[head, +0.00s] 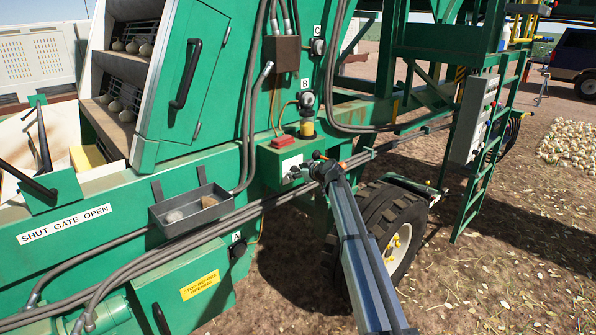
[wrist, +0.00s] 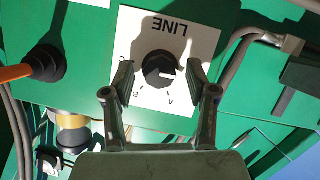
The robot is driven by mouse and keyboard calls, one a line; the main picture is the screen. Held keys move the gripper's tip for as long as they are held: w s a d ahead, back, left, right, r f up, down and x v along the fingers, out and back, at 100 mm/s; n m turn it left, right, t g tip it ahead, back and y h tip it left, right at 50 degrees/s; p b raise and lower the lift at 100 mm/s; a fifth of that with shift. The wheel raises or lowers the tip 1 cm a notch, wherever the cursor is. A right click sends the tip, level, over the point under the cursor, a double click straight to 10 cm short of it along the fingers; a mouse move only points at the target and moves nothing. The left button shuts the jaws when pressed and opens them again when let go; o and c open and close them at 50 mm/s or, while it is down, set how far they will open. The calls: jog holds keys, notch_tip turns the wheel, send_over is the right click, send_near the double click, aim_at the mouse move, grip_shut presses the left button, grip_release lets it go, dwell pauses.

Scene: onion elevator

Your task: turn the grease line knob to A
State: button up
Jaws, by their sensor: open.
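The dark round grease line knob (wrist: 160,70) sits on a white label plate (wrist: 190,40), seen upside down in the wrist view. The plate reads LINE, with small letters A, B and C around the knob. My gripper (wrist: 164,82) is open, one finger on each side of the knob, with gaps showing. In the head view my gripper (head: 300,172) is at the green box (head: 270,165), in front of the plate, and hides the knob.
An orange-and-black lever or plug (wrist: 42,66) is beside the plate, with a yellow-and-clear cup (wrist: 72,132) near it. Grey pipes (wrist: 243,50) run on the other side. In the head view, a metal tray (head: 190,208) and hoses lie left of the box, and a wheel (head: 395,225) stands below.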

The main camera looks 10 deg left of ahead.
grip_shut()
jog(key=shift+f+b, duration=0.15)
jog(key=shift+b, duration=0.5)
jog(key=shift+w+d+m+g+y+b, duration=0.1)
jog(key=shift+m+g+y+b, duration=0.6)
jog(key=shift+m+b, duration=0.95)
jog(key=shift+w+d+m+g+y+b, duration=0.1)
jog(key=shift+m+g+y+b, duration=0.75)
jog(key=shift+b, duration=1.35)
jog(key=shift+w+d+m+g+y+b, duration=0.1)
jog(key=shift+m+g+y+b, duration=0.35)
jog(key=shift+m+b, duration=1.25)
